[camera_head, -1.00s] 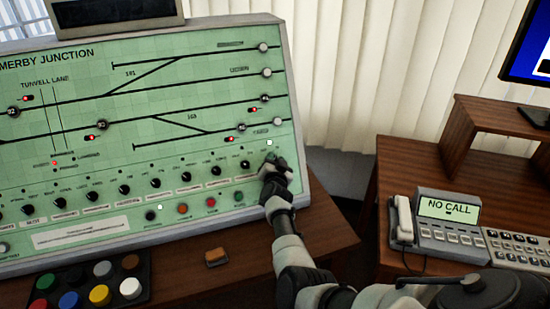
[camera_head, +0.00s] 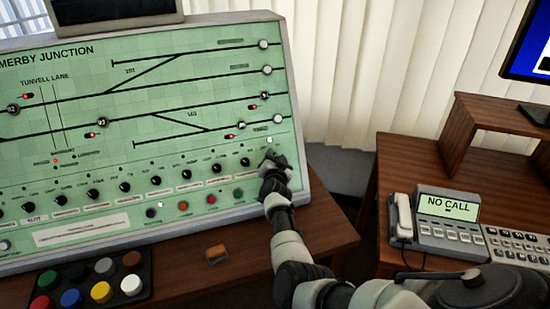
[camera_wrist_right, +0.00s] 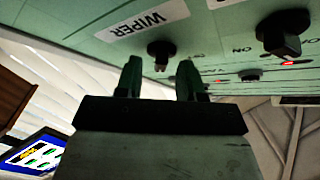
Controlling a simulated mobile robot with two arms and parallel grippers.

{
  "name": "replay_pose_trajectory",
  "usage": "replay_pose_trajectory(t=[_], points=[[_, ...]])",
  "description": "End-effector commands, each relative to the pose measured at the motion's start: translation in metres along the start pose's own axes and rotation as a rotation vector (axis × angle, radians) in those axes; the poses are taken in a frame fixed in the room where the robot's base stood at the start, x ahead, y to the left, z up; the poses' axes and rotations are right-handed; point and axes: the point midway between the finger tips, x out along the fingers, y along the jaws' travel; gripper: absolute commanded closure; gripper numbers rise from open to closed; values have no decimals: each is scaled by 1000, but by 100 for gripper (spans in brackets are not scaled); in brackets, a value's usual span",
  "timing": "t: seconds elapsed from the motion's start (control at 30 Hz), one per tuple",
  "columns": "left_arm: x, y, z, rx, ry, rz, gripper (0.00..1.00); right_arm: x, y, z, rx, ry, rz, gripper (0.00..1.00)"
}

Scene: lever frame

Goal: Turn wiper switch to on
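My right gripper (camera_wrist_right: 158,75) is open, with a finger on each side of the knob's line and gaps visible. In the head view my right gripper (camera_head: 271,163) is at the panel's lower right end and hides the wiper knob. The knob's exact setting is hard to read. My left gripper is not in view.
The green control panel (camera_head: 200,90) carries a row of other dark knobs, including a nearby one (camera_wrist_right: 284,33) in the wrist view. A tray of coloured buttons (camera_head: 48,302) and an orange-brown block (camera_head: 216,254) lie on the desk. A phone (camera_head: 404,218) stands to the right.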

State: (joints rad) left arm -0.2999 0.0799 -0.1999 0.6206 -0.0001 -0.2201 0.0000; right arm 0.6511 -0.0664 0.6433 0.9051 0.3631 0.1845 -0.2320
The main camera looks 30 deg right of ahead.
Motion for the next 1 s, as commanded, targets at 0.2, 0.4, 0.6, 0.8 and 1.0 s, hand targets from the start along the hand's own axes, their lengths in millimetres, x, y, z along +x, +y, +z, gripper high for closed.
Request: replay_pose_trajectory(t=[0.2,0.4,0.6,0.8,1.0], points=[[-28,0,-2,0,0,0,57,-24,-3,-4,-2,-3,1,62],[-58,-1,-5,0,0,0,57,-62,-4,-5,-2,-3,1,62],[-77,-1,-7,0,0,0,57,-93,-2,-3,-1,-2,0,62],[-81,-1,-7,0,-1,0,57,-105,-1,-1,1,1,0,62],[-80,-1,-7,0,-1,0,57,-106,0,0,1,1,0,62]])
